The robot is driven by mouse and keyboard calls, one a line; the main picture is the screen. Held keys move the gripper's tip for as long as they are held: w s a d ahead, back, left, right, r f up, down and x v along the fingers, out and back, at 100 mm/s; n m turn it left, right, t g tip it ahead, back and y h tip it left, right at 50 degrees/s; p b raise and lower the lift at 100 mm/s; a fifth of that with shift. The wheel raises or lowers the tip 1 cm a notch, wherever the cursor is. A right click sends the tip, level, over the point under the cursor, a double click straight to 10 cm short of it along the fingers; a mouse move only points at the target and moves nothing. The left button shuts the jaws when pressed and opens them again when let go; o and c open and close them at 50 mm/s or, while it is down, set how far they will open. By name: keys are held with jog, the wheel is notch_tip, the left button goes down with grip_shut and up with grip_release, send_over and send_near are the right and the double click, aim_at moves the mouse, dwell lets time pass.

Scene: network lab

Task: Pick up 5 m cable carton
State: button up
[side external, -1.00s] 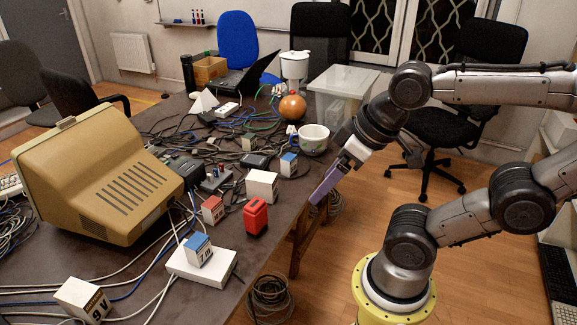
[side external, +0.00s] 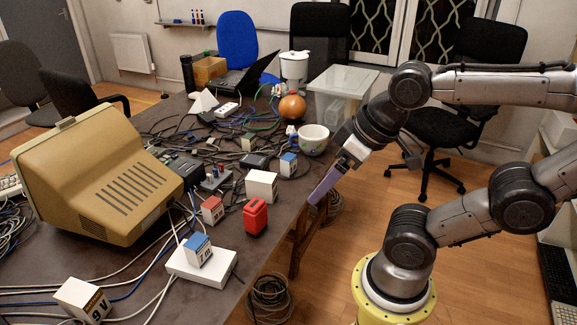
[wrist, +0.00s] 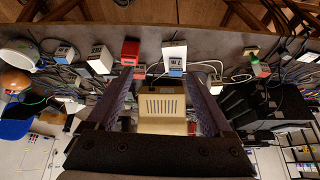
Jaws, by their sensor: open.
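Several small cartons stand on the dark table, and I cannot read which one is marked 5 m. A blue-topped carton (side external: 198,250) whose mark looks like 7 m stands on a white flat box (side external: 190,268); it also shows in the wrist view (wrist: 173,68). A red-topped carton (side external: 213,210), a plain white carton (side external: 262,187) and another blue-topped carton (side external: 288,165) stand further back. My gripper (side external: 325,187) is at the table's right edge, above the surface, apart from the cartons. In the wrist view its purple fingers (wrist: 160,80) are spread, with nothing held.
A beige monitor (side external: 100,180) fills the left side. A bowl (side external: 313,140), an orange ball (side external: 292,106) and a clear bin (side external: 340,95) are at the back right. Loose cables cover much of the table.

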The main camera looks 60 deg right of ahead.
jog(key=w+d+r+m+h, duration=0.1)
jog(key=w+d+r+m, duration=0.2)
jog(key=w+r+m, duration=0.5)
jog(key=w+d+f+m+g+h, duration=0.2)
jog(key=w+d+m, duration=0.4)
jog(key=w+d, duration=1.35)
jog(key=m+g+y, duration=0.1)
jog(key=m+g, duration=0.3)
send_over(289, 156)
jog(key=a, duration=0.1)
notch_tip(289, 156, down, 24)
jog(key=shift+w+r, duration=0.1)
jog(key=shift+r, duration=0.1)
jog(key=f, duration=0.7)
jog(key=shift+d+f, duration=0.2)
jog(key=shift+d, duration=0.2)
jog(key=shift+d+f, duration=0.1)
jog(key=shift+f, duration=2.6)
grip_shut()
